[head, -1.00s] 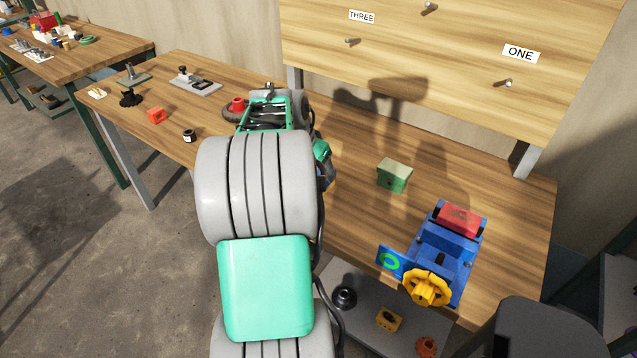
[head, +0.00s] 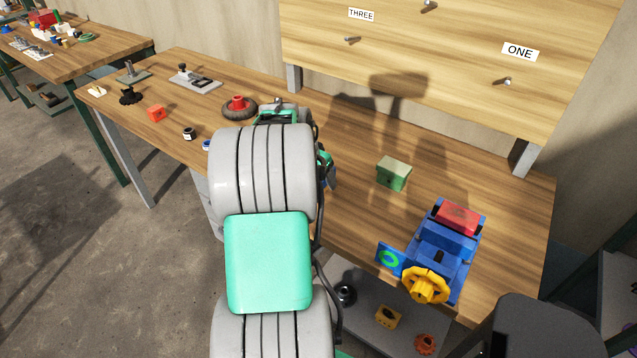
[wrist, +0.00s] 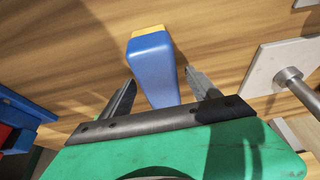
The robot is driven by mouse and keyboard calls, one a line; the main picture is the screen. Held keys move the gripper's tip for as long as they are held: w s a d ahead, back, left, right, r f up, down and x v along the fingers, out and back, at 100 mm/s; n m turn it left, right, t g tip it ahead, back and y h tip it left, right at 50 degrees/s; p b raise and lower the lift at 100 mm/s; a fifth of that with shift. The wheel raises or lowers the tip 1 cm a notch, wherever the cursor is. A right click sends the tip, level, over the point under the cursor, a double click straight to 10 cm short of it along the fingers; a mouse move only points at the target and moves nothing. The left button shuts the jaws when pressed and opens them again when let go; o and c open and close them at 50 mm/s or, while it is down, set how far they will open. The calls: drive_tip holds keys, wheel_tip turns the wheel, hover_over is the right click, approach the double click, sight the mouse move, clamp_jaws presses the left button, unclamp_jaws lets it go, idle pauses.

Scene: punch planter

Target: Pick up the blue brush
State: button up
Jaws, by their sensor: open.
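The blue brush (wrist: 156,68) shows in the wrist view as a blue, tapering body with a yellow end, over the wooden tabletop. My gripper (wrist: 162,80) is open, with one finger on each side of the blue body. I cannot tell whether either finger touches it. In the head view my own arm hides most of the gripper. A small blue patch shows beside the arm there, too covered to identify surely.
On the workbench (head: 350,220) stand a green box (head: 393,173) and a blue vise (head: 440,250) with a yellow handwheel, right of my arm. A dark disc with a red hub (head: 239,107) lies behind it. A grey plate with a metal peg (wrist: 285,75) is right in the wrist view.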

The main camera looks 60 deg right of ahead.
clamp_jaws()
idle(0.8)
drive_tip(key=shift+r, duration=0.1)
drive_tip(key=shift+r+p, duration=0.3)
drive_tip(key=shift+p, duration=0.2)
drive_tip(key=shift+d+r+b, duration=0.1)
drive_tip(key=shift+r+b, duration=0.2)
drive_tip(key=shift+b, duration=0.15)
drive_tip(key=v, duration=0.3)
drive_tip(key=a+b+v, duration=0.1)
drive_tip(key=v, duration=0.2)
drive_tip(key=a+v, duration=0.1)
drive_tip(key=v, duration=0.3)
drive_tip(key=shift+s+a+f+b, duration=0.15)
drive_tip(key=shift+s+f+b, duration=0.2)
drive_tip(key=a+r, duration=0.3)
drive_tip(key=a, duration=0.5)
drive_tip(key=shift+s+r+b, duration=0.25)
drive_tip(key=shift+s+b, duration=0.05)
drive_tip(key=shift+b, duration=0.15)
drive_tip(key=shift+a, duration=0.1)
